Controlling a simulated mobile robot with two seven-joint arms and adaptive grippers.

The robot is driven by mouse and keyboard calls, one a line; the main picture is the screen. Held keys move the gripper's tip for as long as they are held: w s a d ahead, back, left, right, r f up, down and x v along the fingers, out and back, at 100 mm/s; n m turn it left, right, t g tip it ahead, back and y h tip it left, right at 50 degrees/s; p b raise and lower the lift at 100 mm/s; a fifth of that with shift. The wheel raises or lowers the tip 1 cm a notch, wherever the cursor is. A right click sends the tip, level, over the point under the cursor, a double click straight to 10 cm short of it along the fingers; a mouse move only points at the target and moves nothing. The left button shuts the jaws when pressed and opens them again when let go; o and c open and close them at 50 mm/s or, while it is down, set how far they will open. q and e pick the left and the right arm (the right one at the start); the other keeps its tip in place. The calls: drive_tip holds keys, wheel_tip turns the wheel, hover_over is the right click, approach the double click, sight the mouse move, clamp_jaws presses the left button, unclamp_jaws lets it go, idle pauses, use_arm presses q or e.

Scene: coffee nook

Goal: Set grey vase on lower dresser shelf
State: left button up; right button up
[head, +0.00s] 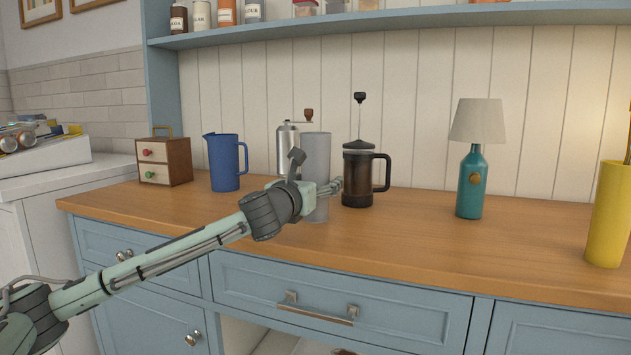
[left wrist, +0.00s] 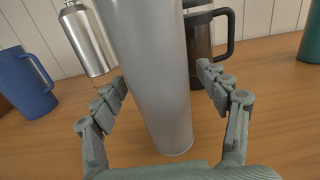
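The grey vase (head: 316,160) is a tall plain cylinder standing upright on the wooden dresser top. My left gripper (head: 318,186) is at the vase, low on its body. In the left wrist view the vase (left wrist: 158,85) stands between the two spread fingers of the left gripper (left wrist: 163,85). A gap shows between the vase and the fingers, so the gripper looks open around it. The upper dresser shelf (head: 400,18) crosses the top of the head view. The lower dresser shelf is not clearly identifiable. My right gripper is not in view.
A French press (head: 356,178) stands just right of the vase, and a metal grinder (head: 287,150) behind it. A blue jug (head: 224,162) and small drawer box (head: 163,160) are left. A teal lamp (head: 471,180) and yellow vase (head: 608,215) are right. Counter between press and lamp is clear.

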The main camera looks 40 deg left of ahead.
use_arm(q)
drive_tip(key=c, duration=1.2)
drive_tip(key=shift+c, duration=1.2)
drive_tip(key=shift+r, duration=0.15)
